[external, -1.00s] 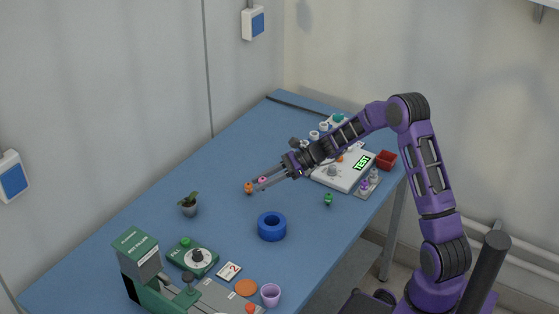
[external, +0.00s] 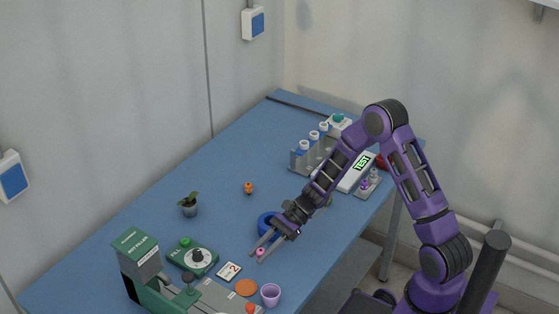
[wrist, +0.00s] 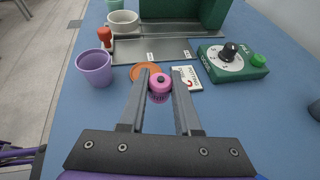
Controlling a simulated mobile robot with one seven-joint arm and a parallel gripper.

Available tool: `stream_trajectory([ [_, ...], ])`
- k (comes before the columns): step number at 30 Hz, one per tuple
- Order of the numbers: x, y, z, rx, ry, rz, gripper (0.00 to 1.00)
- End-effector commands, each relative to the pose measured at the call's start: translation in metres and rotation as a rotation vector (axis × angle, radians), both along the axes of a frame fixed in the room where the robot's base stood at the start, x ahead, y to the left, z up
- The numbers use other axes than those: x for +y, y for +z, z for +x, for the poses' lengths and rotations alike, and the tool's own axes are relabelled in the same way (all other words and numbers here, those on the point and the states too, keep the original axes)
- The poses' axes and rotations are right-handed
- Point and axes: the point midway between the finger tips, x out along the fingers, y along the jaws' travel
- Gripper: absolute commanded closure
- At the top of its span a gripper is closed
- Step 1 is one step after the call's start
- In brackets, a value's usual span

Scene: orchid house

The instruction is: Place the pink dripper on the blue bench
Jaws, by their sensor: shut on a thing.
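The pink dripper (wrist: 159,90) is between the two fingertips of my gripper (wrist: 160,92) in the wrist view, and the gripper is shut on it. In the external view my gripper (external: 260,251) holds the pink dripper (external: 260,252) over the blue bench (external: 225,225), in front of the blue ring. I cannot tell how high above the bench it is. The bench also fills much of the wrist view (wrist: 235,110).
Near the gripper are the orange disc (external: 246,288), the purple cup (external: 270,294), the "2" card (external: 229,271) and the green dial box (external: 192,257). The blue ring (external: 264,224) is partly hidden by my gripper. An orange dripper (external: 248,188) stands farther back, with bare bench around it.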

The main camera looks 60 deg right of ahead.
Motion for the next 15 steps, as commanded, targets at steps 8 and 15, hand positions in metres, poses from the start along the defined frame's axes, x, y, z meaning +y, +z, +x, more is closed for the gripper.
stream_trajectory([
  [8,0.0,-0.035,0.0,0.003,0.0,0.001,1.0],
  [15,0.0,-0.037,0.0,0.0,0.0,0.0,1.0],
])
